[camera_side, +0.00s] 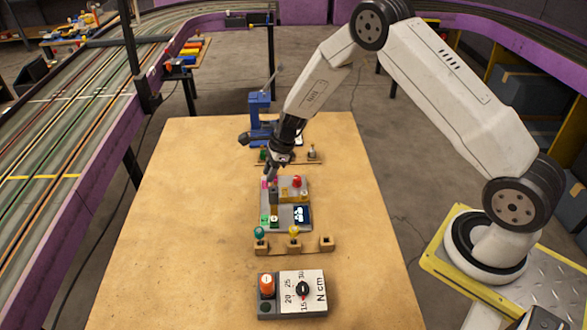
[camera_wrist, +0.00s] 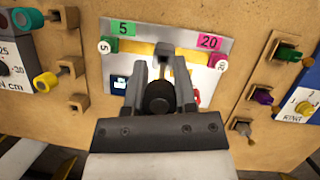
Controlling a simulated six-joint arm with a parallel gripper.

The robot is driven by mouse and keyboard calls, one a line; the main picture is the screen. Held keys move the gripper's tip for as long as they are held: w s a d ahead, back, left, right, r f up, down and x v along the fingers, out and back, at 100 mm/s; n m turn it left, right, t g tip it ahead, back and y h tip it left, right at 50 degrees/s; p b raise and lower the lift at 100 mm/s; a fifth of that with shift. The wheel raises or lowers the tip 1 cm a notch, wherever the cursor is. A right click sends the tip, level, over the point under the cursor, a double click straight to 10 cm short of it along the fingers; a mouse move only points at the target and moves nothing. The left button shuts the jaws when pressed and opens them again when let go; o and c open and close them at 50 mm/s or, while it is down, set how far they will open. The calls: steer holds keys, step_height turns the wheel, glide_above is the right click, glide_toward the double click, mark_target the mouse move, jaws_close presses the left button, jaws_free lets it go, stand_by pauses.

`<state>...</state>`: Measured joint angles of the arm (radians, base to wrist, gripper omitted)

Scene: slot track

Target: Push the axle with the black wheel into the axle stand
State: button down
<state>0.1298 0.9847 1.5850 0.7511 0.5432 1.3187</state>
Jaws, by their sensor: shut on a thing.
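My gripper (camera_side: 272,178) is low over the grey fixture plate (camera_side: 268,222) in the middle of the table. In the wrist view my gripper (camera_wrist: 160,70) is shut on a dark, round-ended piece (camera_wrist: 158,98) lying between its fingers. I cannot tell whether this is the black wheel or a tool handle. A dark grey upright part (camera_side: 273,197) shows just below the fingers. I cannot clearly pick out the axle or the axle stand; the fingers hide the contact.
A wooden rack (camera_side: 293,246) in front holds teal and yellow handles, with its right slot empty. A second rack (camera_side: 287,162) stands behind the plate, before a blue lever device (camera_side: 259,108). An N cm dial box (camera_side: 300,291) sits nearest. Both table sides are bare.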

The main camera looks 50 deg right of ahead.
mark_target(271, 191)
steer(key=shift+f, duration=2.55)
stand_by(0.5)
steer(key=shift+c, duration=1.6)
jaws_free()
steer(key=shift+r, duration=0.15)
steer(key=v, duration=0.7)
steer(key=shift+d+r, duration=0.15)
steer(key=shift+r, duration=0.05)
steer(key=shift+s, duration=0.1)
